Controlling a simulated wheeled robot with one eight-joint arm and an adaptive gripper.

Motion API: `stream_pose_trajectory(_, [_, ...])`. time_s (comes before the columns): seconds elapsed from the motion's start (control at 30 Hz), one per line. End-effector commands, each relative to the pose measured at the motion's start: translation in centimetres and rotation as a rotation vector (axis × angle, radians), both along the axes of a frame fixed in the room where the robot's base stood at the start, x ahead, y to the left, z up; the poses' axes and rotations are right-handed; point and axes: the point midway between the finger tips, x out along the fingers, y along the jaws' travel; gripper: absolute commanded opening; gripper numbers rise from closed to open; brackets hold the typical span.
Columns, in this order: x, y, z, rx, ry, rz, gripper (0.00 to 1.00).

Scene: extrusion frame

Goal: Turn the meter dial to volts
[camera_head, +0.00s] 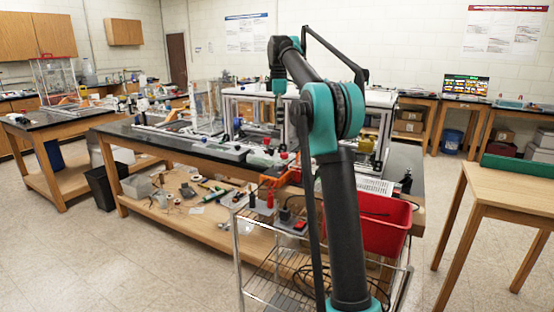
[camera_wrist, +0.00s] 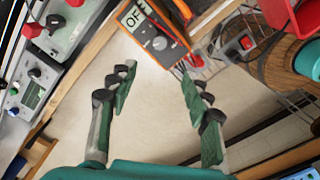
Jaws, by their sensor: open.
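The meter (camera_wrist: 150,32) is a dark handheld unit in an orange case, at the top middle of the wrist view. Its display reads what looks like "OFF". Its round grey dial (camera_wrist: 160,43) is below the display; where the pointer sits is too small to tell. My gripper (camera_wrist: 158,72) is open and empty, its two green-padded fingers spread apart. The meter lies beyond the fingertips, roughly centred between them, and nothing touches the dial. In the head view an orange item (camera_head: 275,173), likely the meter, sits by the cart top.
A wire cart (camera_head: 270,288) stands in front of the long bench, with a red bin (camera_head: 385,228) at its right. Leads and small red-switched boxes lie near the meter. A grey instrument (camera_wrist: 33,90) with a lit screen is at the wrist view's left.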

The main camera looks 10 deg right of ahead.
Motion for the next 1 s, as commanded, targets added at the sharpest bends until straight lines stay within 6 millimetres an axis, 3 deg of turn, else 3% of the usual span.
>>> stream_pose_trajectory(0.27, [0.0,0.0,-3.0,0.0,0.0,0.0,0.49])
stream_pose_trajectory(0.8, [0.0,0.0,-13.5,0.0,0.0,-0.001,0.49])
stream_pose_trajectory(1.0, [0.0,0.0,-16.2,0.0,0.0,-0.001,0.49])
